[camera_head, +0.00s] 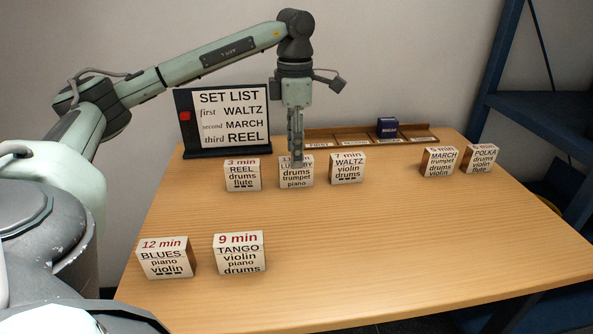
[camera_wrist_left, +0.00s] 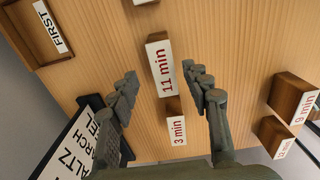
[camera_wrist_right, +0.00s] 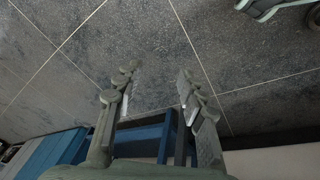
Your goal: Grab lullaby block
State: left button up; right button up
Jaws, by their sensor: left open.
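The lullaby block (camera_head: 296,176) is a wooden block with a white label reading drums, trumpet, piano; its title is partly hidden by my left gripper. My right gripper (camera_wrist_right: 153,85) is open and empty in the right wrist view, over a grey tiled floor.
The reel block (camera_head: 242,177) and waltz block (camera_head: 347,169) flank the lullaby block closely. The march block (camera_head: 440,162) and polka block (camera_head: 481,159) stand right; the blues block (camera_head: 166,259) and tango block (camera_head: 239,253) stand in front. A set list board (camera_head: 227,122) and a slotted tray (camera_head: 350,134) with a blue block (camera_head: 387,127) are behind.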

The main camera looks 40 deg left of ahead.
aim_at(296, 171)
pick_arm(q)
jog(key=f, duration=0.5)
jog(key=shift+s+d+f, duration=0.15)
jog(key=shift+d, duration=0.05)
jog(key=shift+c, duration=0.3)
grip_shut()
